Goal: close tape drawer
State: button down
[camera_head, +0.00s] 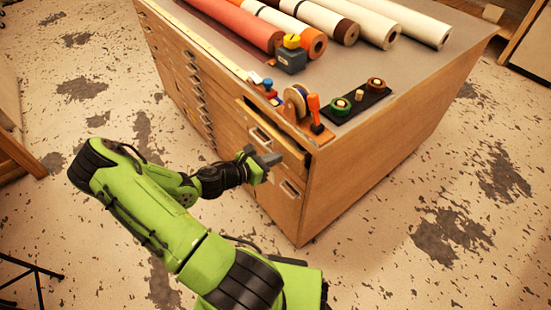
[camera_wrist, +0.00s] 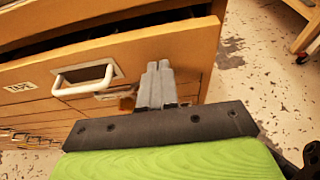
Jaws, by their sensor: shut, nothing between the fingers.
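The tape drawer (camera_wrist: 150,50) is a wooden drawer with a white handle (camera_wrist: 85,78) and a label reading TAPE. It stands partly open, with a dark gap above its front in the wrist view. It also shows near the cabinet's top right corner in the head view (camera_head: 280,140). My gripper (camera_head: 274,158) is shut and empty, just in front of the drawer front. In the wrist view its fingertips (camera_wrist: 158,68) are at the drawer front, right of the handle. I cannot tell whether they touch it.
The wooden cabinet (camera_head: 360,170) has several other drawers along its front. On its top lie several rolls (camera_head: 235,22), a tape dispenser (camera_head: 297,103) and a black holder with spools (camera_head: 357,101). The stained floor (camera_head: 440,200) to the right is clear.

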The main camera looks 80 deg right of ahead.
aim_at(284, 150)
jog(key=shift+s+d, duration=0.3)
jog(key=shift+d, duration=0.05)
jog(key=s+d+p, duration=0.1)
jog(key=s+d, duration=0.2)
jog(key=shift+d+r+p, duration=0.1)
jog(key=shift+d+p, duration=0.1)
jog(key=shift+p, duration=0.1)
jog(key=shift+r, duration=0.15)
jog(key=shift+a, duration=0.1)
jog(key=shift+w+a, duration=0.15)
jog(key=shift+w, duration=0.2)
jog(key=f+p+v, duration=0.1)
jog(key=p+v, duration=0.1)
jog(key=v, duration=1.1)
jog(key=shift+w+a+f, duration=0.15)
jog(key=shift+a, duration=0.15)
